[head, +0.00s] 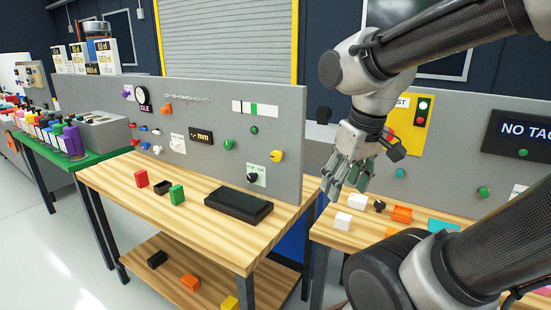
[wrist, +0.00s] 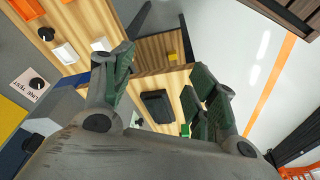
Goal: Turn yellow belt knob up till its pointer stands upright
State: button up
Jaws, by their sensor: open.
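The yellow knob (head: 277,156) is on the upright grey panel (head: 225,100) above the left wooden bench, near the panel's right end. It has a dark mark on it, but the knob is too small for me to tell which way its pointer stands. I cannot make out the yellow knob in the wrist view.
A black pad (head: 238,205) and small blocks lie on the left bench (head: 130,195). White and orange blocks lie on the right bench.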

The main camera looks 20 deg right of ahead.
jog(key=w+d+f+n+g+h, duration=0.3)
jog(key=w+f+n+g+h, duration=0.35)
jog(key=f+n, duration=0.2)
jog(key=n+t+h, duration=0.9)
jog(key=n+t, duration=0.1)
jog(key=n, duration=1.1)
send_near(275, 157)
jog(key=s+d+f, duration=0.5)
jog(key=d, duration=0.2)
jog(key=w+a+r+n+t, duration=0.3)
jog(key=w+r+n+t, duration=0.1)
jog(key=w+n+t, duration=0.15)
jog(key=shift+g+y, duration=0.35)
jog(key=shift+g, duration=0.15)
jog(key=x, duration=0.6)
jog(key=shift+d+f, duration=0.2)
jog(key=shift+d, duration=0.15)
jog(key=shift+c, duration=0.2)
jog(key=c, duration=1)
